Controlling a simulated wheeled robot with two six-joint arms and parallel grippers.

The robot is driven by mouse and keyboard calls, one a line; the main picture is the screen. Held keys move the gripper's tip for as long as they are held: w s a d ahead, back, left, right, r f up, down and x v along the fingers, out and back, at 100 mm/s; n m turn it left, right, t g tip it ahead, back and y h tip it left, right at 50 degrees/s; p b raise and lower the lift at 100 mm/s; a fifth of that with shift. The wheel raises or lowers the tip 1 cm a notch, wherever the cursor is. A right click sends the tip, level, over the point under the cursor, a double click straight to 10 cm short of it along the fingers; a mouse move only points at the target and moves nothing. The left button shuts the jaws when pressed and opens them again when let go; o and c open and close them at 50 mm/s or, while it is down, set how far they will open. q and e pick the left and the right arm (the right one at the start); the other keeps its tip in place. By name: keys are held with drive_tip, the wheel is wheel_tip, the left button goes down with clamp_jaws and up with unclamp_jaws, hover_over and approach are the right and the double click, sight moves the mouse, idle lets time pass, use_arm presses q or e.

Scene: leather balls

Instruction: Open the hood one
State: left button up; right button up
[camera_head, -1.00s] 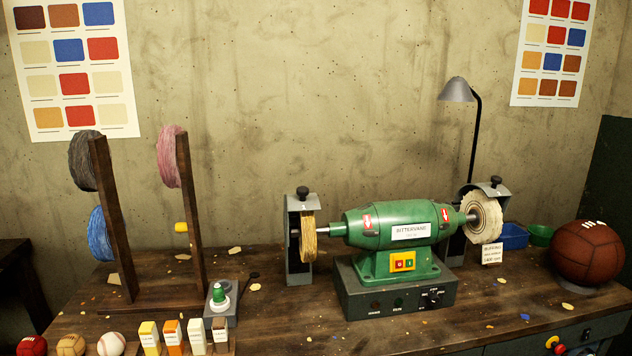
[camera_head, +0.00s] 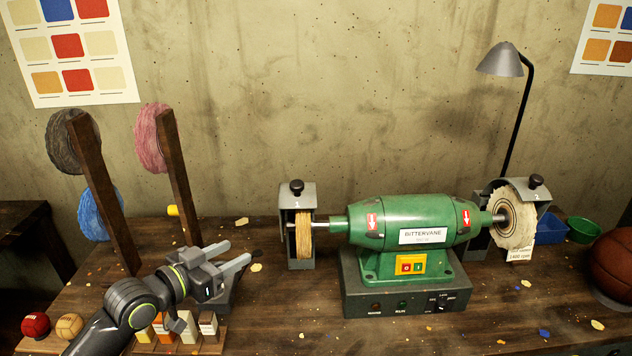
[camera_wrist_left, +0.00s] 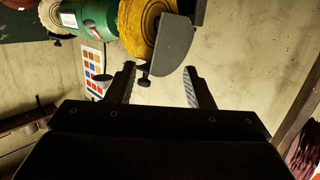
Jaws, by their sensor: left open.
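The left grey hood (camera_head: 297,198) caps the top of the yellow buffing wheel (camera_head: 304,236) on the green grinder (camera_head: 405,222); it has a black knob (camera_head: 296,187) on top. A small mark below the knob is too small to read surely. My left gripper (camera_head: 236,254) is open and empty, left of this hood and lower, its fingers pointing right. In the left wrist view, the hood (camera_wrist_left: 173,48) and its knob (camera_wrist_left: 143,80) show beyond the parted fingers (camera_wrist_left: 160,87), with no contact seen. The right hood (camera_head: 515,186) covers a white wheel (camera_head: 517,218). My right gripper is not in view.
A lamp (camera_head: 501,60), blue bin (camera_head: 550,229) and basketball-like ball (camera_head: 613,262) are at the right.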

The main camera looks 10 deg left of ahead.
sight(292, 187)
use_arm(q)
wheel_tip(292, 187, up, 9)
drive_tip(key=d+m+t+h, duration=0.1)
drive_tip(key=d+h, duration=0.1)
drive_tip(key=h, duration=0.1)
drive_tip(key=p+x, duration=0.1)
drive_tip(key=x, duration=0.5)
drive_tip(key=p+x, duration=0.2)
drive_tip(key=x, duration=0.3)
drive_tip(key=a+p+x, duration=0.1)
drive_tip(key=x, duration=0.5)
drive_tip(key=shift+w+d+f, duration=0.1)
drive_tip(key=shift+w+f, duration=0.3)
drive_tip(key=shift+w, duration=0.2)
drive_tip(key=shift+c, duration=0.2)
clamp_jaws()
